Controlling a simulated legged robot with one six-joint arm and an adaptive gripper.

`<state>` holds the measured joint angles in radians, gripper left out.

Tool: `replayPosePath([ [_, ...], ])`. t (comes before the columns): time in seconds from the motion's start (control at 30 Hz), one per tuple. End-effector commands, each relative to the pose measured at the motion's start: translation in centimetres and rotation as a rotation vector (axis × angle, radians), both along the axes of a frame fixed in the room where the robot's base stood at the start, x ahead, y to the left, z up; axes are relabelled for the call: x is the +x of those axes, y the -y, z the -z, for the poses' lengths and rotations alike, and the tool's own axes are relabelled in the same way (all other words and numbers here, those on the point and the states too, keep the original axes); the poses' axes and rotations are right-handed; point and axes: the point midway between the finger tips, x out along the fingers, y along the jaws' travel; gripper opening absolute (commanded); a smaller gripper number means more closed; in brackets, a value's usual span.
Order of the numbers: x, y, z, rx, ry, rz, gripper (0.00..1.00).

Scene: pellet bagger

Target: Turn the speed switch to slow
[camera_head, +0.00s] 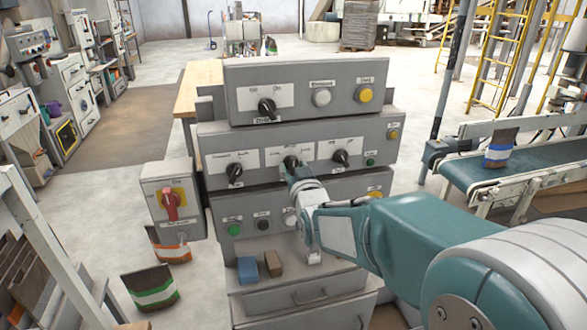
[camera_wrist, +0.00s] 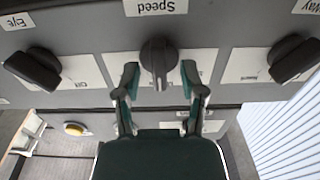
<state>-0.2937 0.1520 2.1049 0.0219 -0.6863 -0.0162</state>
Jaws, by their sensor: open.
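The speed switch is the black rotary knob (camera_head: 291,162) in the middle of the panel's second row. In the wrist view the knob (camera_wrist: 159,56) sits under an upside-down "Speed" label (camera_wrist: 156,7), its grip bar running straight up and down in the picture. My gripper (camera_head: 295,176) is at the panel front by this knob. In the wrist view my gripper (camera_wrist: 160,72) is open, one finger on each side of the knob, with gaps visible on both sides. The small position words on the knob's white plate are partly hidden and too small to read.
Similar black knobs flank it left (camera_head: 235,173) and right (camera_head: 341,157), with another above (camera_head: 267,109). A red switch (camera_head: 170,204) is on a side box. Blue and brown blocks (camera_head: 248,269) lie on the ledge below. A conveyor (camera_head: 520,165) stands to the right.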

Motion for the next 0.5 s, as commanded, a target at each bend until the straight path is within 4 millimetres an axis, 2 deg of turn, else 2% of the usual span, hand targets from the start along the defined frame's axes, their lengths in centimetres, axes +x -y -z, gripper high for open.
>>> replayPosePath([
  [0.17, 0.00, -0.04, 0.01, 0.000, 0.000, 0.000, 0.53],
  [0.3, -0.01, -0.09, 0.03, -0.001, 0.000, 0.000, 0.00],
  [0.5, -0.01, -0.10, 0.01, -0.001, 0.000, -0.001, 0.00],
])
